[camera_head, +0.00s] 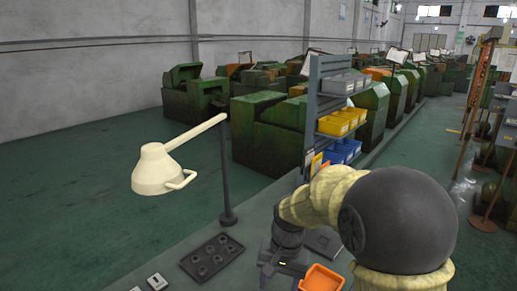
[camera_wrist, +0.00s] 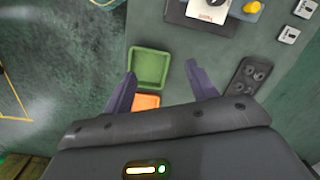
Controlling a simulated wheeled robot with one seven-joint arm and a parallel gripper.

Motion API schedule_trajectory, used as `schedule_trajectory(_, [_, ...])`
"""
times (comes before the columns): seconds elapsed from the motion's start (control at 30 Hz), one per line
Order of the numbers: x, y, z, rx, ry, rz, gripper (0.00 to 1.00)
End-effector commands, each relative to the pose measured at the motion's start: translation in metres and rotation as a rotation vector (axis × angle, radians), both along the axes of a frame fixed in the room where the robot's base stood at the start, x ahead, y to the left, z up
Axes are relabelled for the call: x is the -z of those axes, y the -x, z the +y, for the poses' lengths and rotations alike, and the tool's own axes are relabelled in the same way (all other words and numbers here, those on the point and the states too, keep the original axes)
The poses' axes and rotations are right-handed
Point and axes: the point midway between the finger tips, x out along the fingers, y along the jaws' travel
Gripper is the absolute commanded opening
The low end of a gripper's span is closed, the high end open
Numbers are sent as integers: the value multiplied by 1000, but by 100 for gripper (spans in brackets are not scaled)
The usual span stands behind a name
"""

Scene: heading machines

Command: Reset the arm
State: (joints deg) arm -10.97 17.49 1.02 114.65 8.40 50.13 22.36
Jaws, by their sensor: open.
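My gripper (camera_wrist: 160,92) shows in the wrist view with its two dark fingers spread wide apart and nothing between them. It points down over the grey table (camera_wrist: 205,50). In the head view my arm reaches down at the lower right, and my gripper is mostly hidden at the bottom of the picture. A green tray (camera_wrist: 151,68) lies below and between the fingers. An orange tray (camera_wrist: 146,101) sits beside it, partly hidden by my gripper; it also shows in the head view (camera_head: 322,278).
A dark tray with round holes (camera_head: 212,257) lies on the table. A cream lamp (camera_head: 160,170) on a dark post stands behind it. A shelf (camera_head: 340,85) with grey, yellow and blue bins rises behind my arm. Small white switches (camera_head: 157,282) lie front left. Green machines (camera_head: 270,130) stand beyond.

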Motion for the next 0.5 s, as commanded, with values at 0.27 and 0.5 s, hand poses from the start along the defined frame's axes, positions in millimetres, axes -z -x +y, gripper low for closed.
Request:
schedule_trajectory(0.27, [15,61,-76,-154,77,-200,57])
schedule_trajectory(0.5, [25,100,-105,-259,129,-298,57])
